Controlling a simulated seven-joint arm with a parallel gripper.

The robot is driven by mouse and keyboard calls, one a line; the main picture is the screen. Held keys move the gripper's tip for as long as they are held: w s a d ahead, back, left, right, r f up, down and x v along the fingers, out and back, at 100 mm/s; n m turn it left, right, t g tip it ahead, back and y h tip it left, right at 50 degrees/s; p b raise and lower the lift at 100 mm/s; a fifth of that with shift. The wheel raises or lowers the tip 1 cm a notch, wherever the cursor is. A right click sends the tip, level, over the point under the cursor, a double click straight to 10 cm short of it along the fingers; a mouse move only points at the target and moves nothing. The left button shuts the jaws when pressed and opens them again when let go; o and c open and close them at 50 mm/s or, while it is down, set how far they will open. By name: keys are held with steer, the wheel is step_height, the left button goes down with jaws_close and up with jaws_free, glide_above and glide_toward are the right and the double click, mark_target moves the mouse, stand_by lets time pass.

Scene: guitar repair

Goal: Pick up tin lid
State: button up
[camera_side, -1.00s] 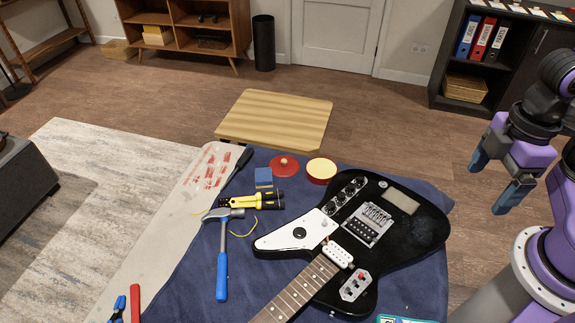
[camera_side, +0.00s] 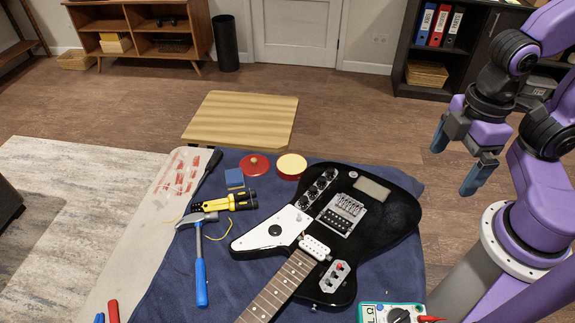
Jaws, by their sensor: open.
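The tin lid (camera_side: 255,165) is a red disc with a small pale knob. It lies on the blue cloth (camera_side: 300,163) near the far edge of the table. Just right of it, and close to it, stands a round red tin (camera_side: 291,167) with a cream-coloured top face. My gripper (camera_side: 453,166) is at the right, well to the right of the lid and tin, in the air beyond the guitar's body. Its two blue-tipped fingers are spread apart with nothing between them.
A black electric guitar (camera_side: 390,222) lies between my gripper's side and the tools. A multimeter (camera_side: 385,313) lies at the front right. A wooden board (camera_side: 240,118) is beyond.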

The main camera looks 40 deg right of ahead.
steer(key=m+t+y, duration=0.3)
steer(key=m, duration=0.1)
glide_above(256, 160)
steer(key=s+d, duration=0.2)
step_height(256, 160, down, 24)
steer(key=shift+a+f, duration=0.1)
steer(key=shift+a, duration=0.05)
steer(key=shift+w+x, duration=0.2)
steer(key=shift+x, duration=2.5)
steer(key=shift+c, duration=0.3)
